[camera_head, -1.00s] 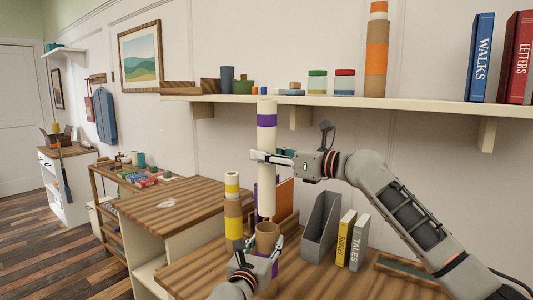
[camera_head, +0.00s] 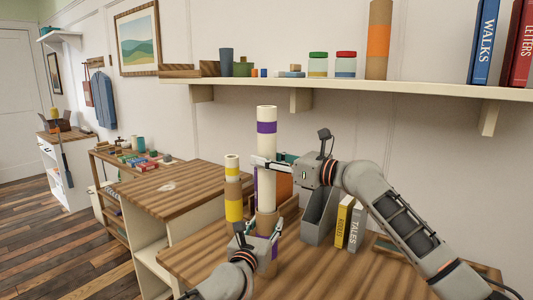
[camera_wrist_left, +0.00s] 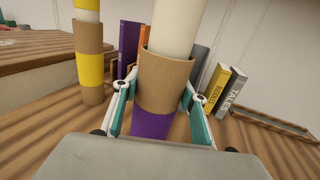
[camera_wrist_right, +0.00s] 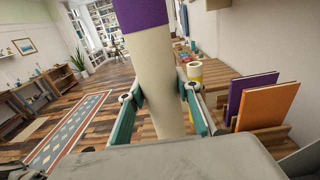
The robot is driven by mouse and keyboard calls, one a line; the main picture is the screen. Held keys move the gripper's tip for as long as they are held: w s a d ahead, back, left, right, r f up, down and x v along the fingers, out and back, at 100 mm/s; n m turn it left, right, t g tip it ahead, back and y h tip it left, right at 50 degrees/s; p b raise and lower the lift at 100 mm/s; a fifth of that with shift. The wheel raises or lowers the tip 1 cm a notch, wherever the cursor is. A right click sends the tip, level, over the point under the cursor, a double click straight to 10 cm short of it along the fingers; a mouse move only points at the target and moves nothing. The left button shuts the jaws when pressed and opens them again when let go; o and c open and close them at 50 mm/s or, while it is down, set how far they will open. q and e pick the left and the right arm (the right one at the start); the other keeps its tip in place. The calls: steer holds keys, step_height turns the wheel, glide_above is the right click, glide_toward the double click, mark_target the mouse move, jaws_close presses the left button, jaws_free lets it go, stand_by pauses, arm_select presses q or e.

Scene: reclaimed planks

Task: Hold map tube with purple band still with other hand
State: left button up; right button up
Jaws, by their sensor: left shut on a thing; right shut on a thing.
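The brown map tube (camera_head: 267,219) stands upright on the wooden desk; its purple band (camera_wrist_left: 152,124) shows low in the left wrist view. My left gripper (camera_head: 262,238) is shut on this tube, one finger on each side. A white roll (camera_head: 266,190) with its own purple band (camera_head: 266,127) stands upright above it, its lower end inside the tube's open mouth. My right gripper (camera_head: 262,163) is shut around the roll below that band; it also shows in the right wrist view (camera_wrist_right: 158,105). How deep the roll sits is hidden.
A yellow-banded tube (camera_head: 233,190) stands close on the left. A grey file holder (camera_head: 317,222) and books (camera_head: 343,220) stand on the right. An orange book (camera_head: 285,187) is behind. A wall shelf (camera_head: 350,88) runs above.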

mark_target(274, 196)
steer(key=shift+f, duration=5.15)
steer(key=o, duration=1.2)
steer(key=v, duration=1.2)
steer(key=shift+r, duration=0.1)
